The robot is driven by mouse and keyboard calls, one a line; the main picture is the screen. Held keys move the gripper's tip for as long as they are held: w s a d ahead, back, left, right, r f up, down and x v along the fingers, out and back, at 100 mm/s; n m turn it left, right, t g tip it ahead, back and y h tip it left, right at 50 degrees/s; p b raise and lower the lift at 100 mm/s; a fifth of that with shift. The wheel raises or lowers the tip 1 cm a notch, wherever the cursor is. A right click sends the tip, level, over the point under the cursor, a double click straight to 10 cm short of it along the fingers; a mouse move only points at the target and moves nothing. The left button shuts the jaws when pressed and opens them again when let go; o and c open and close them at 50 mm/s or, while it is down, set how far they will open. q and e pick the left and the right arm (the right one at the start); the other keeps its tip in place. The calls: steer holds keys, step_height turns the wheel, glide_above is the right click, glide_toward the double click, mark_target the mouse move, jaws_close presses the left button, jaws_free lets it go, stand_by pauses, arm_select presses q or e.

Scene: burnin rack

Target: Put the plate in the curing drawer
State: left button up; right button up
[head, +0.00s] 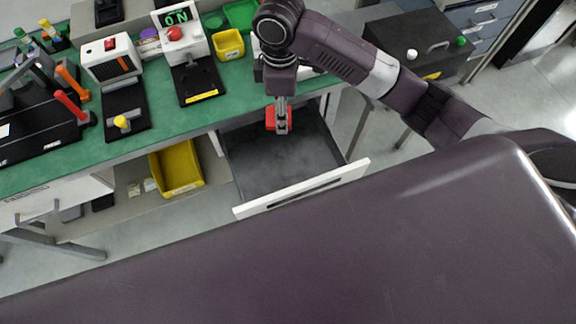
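The drawer (259,160) under the green bench is pulled open, with a dark grey inside and a white front (302,189). My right gripper (282,130) points down over the back part of the drawer. Its fingers are close together on a small red piece (270,118), which looks like the plate. The fingers hide the middle of the red piece. I cannot tell whether it touches the drawer floor. The rest of the visible drawer floor is bare. My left gripper is not in view.
The green bench top (150,140) carries a white box with a red button (182,40), a yellow bin (229,45) and another white box (110,62). A larger yellow bin (178,168) sits below, left of the drawer. A dark cabinet (415,40) stands at right.

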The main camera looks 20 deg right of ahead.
step_height(320, 180, down, 7)
glide_above(284, 158)
step_height(284, 158, down, 9)
steer(key=shift+f+b, duration=0.2)
steer(key=shift+b, duration=0.15)
step_height(284, 158, down, 4)
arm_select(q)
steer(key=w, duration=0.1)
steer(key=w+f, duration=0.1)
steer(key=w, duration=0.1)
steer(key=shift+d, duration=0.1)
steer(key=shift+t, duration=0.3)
arm_select(e)
steer(key=shift+f, duration=0.15)
steer(key=o, duration=1.2)
steer(key=shift+c, duration=0.2)
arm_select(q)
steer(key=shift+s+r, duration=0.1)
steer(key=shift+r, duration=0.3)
arm_select(e)
step_height(284, 158, up, 12)
